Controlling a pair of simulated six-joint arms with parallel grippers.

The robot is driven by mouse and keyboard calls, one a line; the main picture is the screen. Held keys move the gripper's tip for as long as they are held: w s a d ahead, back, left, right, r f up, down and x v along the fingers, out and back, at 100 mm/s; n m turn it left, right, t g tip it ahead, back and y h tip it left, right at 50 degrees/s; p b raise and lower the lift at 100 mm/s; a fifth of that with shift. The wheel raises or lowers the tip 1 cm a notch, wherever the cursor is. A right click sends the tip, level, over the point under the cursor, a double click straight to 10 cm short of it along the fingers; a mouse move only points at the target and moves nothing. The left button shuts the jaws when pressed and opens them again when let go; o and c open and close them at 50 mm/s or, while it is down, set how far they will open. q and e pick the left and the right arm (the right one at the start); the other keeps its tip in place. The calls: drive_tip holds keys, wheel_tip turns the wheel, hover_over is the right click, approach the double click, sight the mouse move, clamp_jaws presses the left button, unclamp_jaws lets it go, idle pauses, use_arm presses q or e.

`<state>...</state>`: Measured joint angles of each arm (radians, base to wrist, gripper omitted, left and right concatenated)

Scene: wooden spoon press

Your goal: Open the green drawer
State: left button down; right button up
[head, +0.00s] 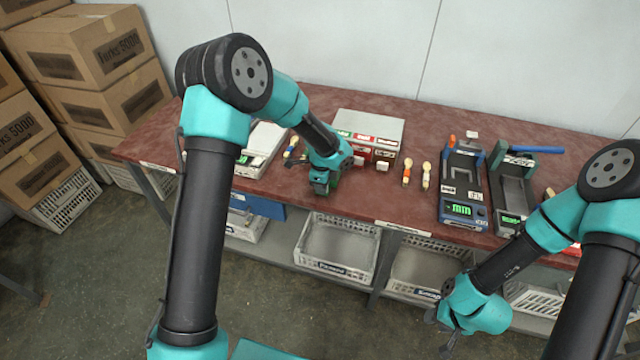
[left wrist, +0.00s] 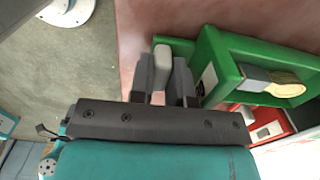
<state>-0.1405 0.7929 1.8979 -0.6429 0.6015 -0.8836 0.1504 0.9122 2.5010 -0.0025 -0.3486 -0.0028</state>
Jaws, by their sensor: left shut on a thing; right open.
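The green drawer (left wrist: 222,62) stands pulled out in the left wrist view, with its inside visible and a light wooden piece (left wrist: 285,88) in it. My left gripper (left wrist: 163,80) is shut on the drawer's pale grey handle (left wrist: 162,62), one dark finger on each side. In the head view my left gripper (head: 319,190) is at the front of the grey drawer cabinet (head: 372,126), and my arm hides most of the green drawer (head: 334,181). My right gripper (head: 440,333) is open and empty, in front of the table and low.
Red drawers (left wrist: 270,122) with white handles sit beside the green one. White crates (head: 338,250) are on the shelf below.

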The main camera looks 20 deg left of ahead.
use_arm(q)
drive_tip(key=c, duration=1.4)
unclamp_jaws()
drive_tip(key=shift+o, duration=0.2)
drive_tip(key=shift+r, duration=0.1)
wheel_tip(320, 180, up, 17)
drive_tip(key=shift+r, duration=0.15)
drive_tip(key=s+f+n+h, duration=0.2)
drive_tip(key=s+f+n, duration=0.25)
drive_tip(key=f, duration=0.55)
drive_tip(key=s+f+n+h, duration=0.1)
drive_tip(key=s+f+n, duration=0.35)
drive_tip(key=f, duration=0.65)
drive_tip(key=s+a+f+n, duration=0.2)
drive_tip(key=s+f+n, duration=0.3)
drive_tip(key=s, duration=0.4)
drive_tip(key=s+a+f+n, duration=0.2)
drive_tip(key=s+f+n, duration=0.4)
drive_tip(key=s, duration=0.2)
drive_tip(key=shift+s+f+t+h, duration=0.2)
drive_tip(key=shift+s+t+h, duration=0.15)
drive_tip(key=shift+t+h, duration=0.05)
